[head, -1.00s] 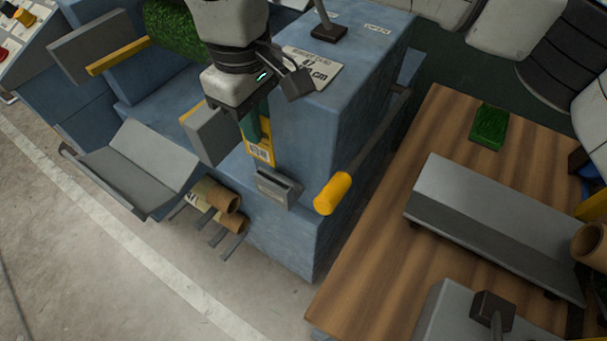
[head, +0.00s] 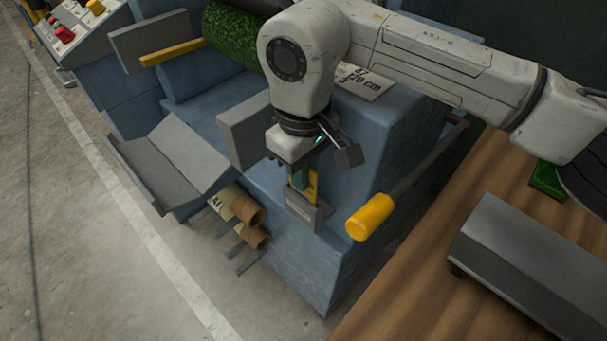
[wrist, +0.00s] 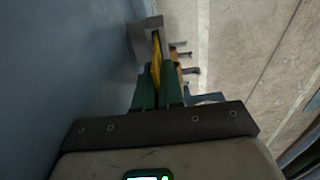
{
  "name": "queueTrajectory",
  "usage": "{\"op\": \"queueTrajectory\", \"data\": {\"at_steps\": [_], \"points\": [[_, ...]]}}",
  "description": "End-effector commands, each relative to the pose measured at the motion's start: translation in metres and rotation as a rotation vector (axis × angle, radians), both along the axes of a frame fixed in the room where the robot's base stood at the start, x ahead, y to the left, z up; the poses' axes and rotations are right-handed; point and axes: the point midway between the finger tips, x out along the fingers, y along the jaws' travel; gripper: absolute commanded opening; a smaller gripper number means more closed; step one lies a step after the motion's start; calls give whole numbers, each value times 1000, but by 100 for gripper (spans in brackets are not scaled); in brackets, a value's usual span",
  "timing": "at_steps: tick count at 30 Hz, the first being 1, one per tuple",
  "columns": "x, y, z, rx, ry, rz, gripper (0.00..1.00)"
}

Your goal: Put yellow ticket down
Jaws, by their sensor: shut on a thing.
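My gripper (head: 303,183) is shut on the yellow ticket (head: 312,186), with its green fingers pointing down beside the blue machine's side. In the wrist view the ticket (wrist: 156,62) stands edge-on between the green fingers of my gripper (wrist: 158,85). A small grey holder (head: 303,213) is fixed on the blue machine just below the fingers. The ticket's lower end is at or behind the holder's front plate; whether it touches the holder I cannot tell. The holder also shows in the wrist view (wrist: 143,34), at the ticket's far end.
The blue machine (head: 345,235) fills the middle. A yellow-ended handle (head: 370,217) sticks out to the right of the holder. Cardboard rolls (head: 248,210) stick out below left, near a grey tray (head: 168,160). A wooden table (head: 400,290) stands at right.

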Motion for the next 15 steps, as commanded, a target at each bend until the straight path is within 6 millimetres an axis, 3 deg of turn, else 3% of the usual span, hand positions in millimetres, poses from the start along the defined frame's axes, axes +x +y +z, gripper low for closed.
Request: {"op": "queueTrajectory", "data": {"at_steps": [15], "points": [[0, 0, -9, -1, -1, 0, 0]]}}
